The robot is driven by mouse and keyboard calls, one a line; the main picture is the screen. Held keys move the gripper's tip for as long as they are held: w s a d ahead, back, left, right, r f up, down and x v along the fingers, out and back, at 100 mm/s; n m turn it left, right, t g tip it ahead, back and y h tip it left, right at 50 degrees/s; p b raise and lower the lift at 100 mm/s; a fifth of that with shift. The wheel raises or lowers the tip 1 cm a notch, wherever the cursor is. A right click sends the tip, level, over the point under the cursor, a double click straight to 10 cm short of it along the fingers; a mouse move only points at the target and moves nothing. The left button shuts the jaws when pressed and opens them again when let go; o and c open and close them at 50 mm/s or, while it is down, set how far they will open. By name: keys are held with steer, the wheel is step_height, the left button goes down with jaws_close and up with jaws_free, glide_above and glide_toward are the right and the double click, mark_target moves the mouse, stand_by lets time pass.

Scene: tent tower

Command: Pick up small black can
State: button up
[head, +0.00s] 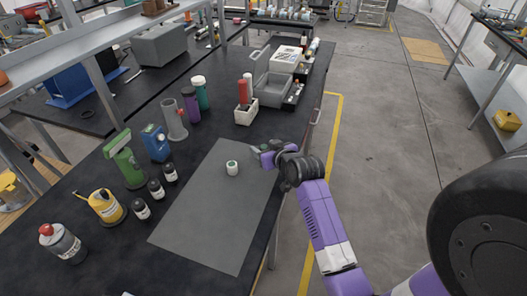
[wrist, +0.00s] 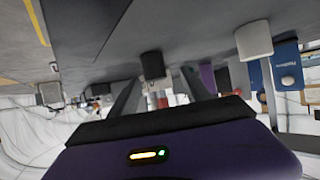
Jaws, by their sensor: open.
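In the wrist view, which is upside down, a small dark can (wrist: 152,65) stands on the grey surface ahead, lined up between my open fingers (wrist: 163,82). Whether it is within their reach I cannot tell. In the head view, my gripper (head: 260,153) is low over the right part of the grey mat (head: 206,218), and that can is not clearly visible there. Several small black cans, one here (head: 156,190), stand left of the mat.
A blue container (head: 156,142), green dispenser (head: 124,158), yellow can (head: 104,207) and red-capped bottle (head: 62,244) stand on the black bench's left side. The mat's front is clear.

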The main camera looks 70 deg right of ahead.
mark_target(262, 146)
steer(key=shift+s+p+x, duration=0.25)
steer(key=shift+p+x, duration=0.1)
steer(key=shift+x, duration=2.05)
steer(key=shift+d+f, duration=0.15)
jaws_close()
